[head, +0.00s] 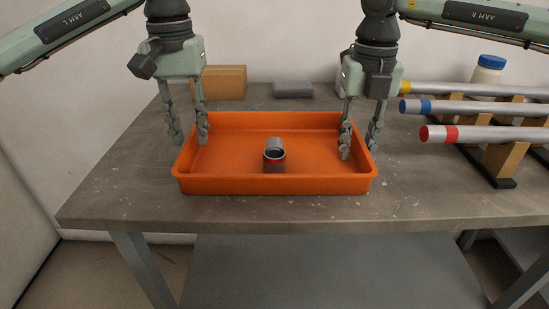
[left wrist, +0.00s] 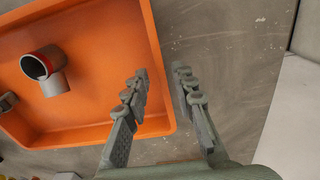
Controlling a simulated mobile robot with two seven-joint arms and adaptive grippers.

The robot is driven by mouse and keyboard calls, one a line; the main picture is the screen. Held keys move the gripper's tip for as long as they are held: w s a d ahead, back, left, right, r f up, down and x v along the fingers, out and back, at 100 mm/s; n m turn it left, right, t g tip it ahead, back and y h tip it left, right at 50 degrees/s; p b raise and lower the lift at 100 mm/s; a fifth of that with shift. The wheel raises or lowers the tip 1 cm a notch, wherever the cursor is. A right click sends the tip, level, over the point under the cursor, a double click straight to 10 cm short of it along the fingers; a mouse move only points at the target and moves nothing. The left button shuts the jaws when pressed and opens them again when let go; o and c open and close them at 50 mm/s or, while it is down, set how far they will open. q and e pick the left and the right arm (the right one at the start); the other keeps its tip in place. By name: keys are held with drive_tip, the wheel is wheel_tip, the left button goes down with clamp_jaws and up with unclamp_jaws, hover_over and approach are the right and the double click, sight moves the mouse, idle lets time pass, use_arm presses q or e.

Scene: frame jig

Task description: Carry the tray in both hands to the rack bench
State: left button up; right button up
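The orange tray (head: 275,186) sits flat on the grey workbench. A grey pipe elbow with a red band (head: 274,156) rests inside it; it also shows in the left wrist view (left wrist: 46,72). My left gripper (head: 188,142) points down at the tray's left wall, its fingers apart and empty, one on each side of the rim. In the left wrist view the open fingers (left wrist: 161,78) straddle the tray's edge with a gap. My right gripper (head: 359,155) points down at the tray's right wall, fingers apart on either side of the rim. Whether any finger touches the tray is unclear.
On the right, pipes with yellow, blue and red bands (head: 452,133) lie on wooden supports (head: 502,158). A white jar with a blue lid (head: 487,72) stands behind. A cardboard box (head: 222,81) and a grey block (head: 293,89) are at the back. The bench's left part (head: 115,180) is clear.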

drive_tip(key=shift+r, duration=0.15)
use_arm(q)
wheel_tip(320, 180, up, 9)
drive_tip(key=shift+r, duration=0.2)
use_arm(e)
wheel_tip(320, 180, up, 12)
idle(0.5)
